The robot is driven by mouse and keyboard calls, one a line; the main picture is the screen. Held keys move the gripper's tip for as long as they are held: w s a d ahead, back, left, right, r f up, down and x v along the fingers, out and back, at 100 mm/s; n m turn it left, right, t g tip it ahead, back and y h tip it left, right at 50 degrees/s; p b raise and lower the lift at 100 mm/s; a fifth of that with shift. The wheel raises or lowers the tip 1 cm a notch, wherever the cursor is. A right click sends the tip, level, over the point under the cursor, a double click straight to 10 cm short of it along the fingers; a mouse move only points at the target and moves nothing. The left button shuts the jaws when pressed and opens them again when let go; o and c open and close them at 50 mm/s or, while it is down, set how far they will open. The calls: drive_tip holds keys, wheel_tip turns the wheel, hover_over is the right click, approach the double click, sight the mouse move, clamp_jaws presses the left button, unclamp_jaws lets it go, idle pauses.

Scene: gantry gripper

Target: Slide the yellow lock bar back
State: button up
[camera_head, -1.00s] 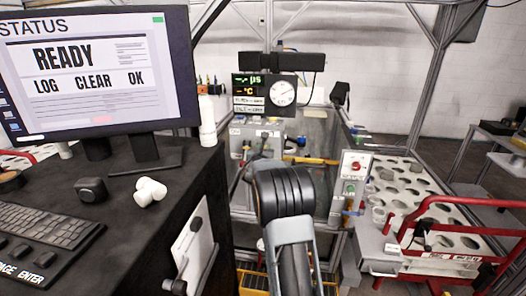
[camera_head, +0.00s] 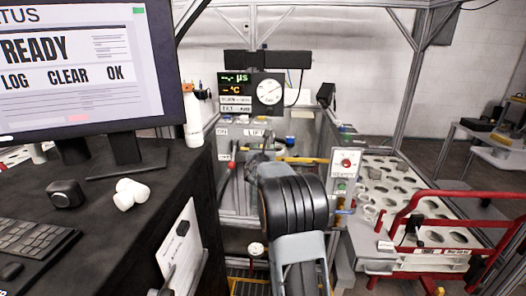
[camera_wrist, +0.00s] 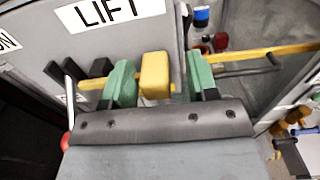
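The yellow lock bar (camera_wrist: 248,55) runs across a grey panel marked LIFT in the wrist view, with a yellow block (camera_wrist: 155,75) on it. My gripper (camera_wrist: 160,80) has two green fingers, one on each side of the block. They stand apart, with a small gap on the left and a wider one on the right. I cannot tell how deep the fingers reach around the block. In the head view part of the yellow bar (camera_head: 300,160) shows right of my arm, which hides most of my gripper.
A red-knobbed lever (camera_wrist: 66,140) stands left of my gripper in the wrist view. In the head view a display with a gauge (camera_head: 252,92) hangs above. A dark desk with a monitor (camera_head: 75,60) is at left. A tray with holes and a red-railed cart (camera_head: 435,235) are at right.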

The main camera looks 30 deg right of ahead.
drive_tip(key=shift+a, duration=0.15)
drive_tip(key=b+v, duration=0.2)
drive_tip(key=v, duration=1.1)
drive_tip(key=shift+s+b, duration=0.3)
drive_tip(key=shift+b, duration=0.05)
drive_tip(key=shift+a, duration=0.15)
drive_tip(key=s+f+m+g+y+p, duration=0.1)
drive_tip(key=s+f+m+g, duration=0.35)
drive_tip(key=s+m, duration=0.4)
drive_tip(key=s+f+m+g, duration=0.4)
drive_tip(key=s+m+g, duration=0.15)
drive_tip(key=m, duration=0.55)
drive_tip(key=s+a+m+y+p, duration=0.1)
drive_tip(key=s+a+m+y, duration=0.1)
drive_tip(key=a, duration=0.5)
drive_tip(key=s+a+m+y+p, duration=0.2)
drive_tip(key=s+a+m+y, duration=0.1)
drive_tip(key=a, duration=0.4)
drive_tip(key=s+a+r+m+y+p, duration=0.1)
drive_tip(key=s+a+m+y, duration=0.2)
drive_tip(key=a+y, duration=0.2)
drive_tip(key=shift+s+a+y, duration=0.3)
drive_tip(key=shift+s+a, duration=0.1)
drive_tip(key=shift+a, duration=0.6)
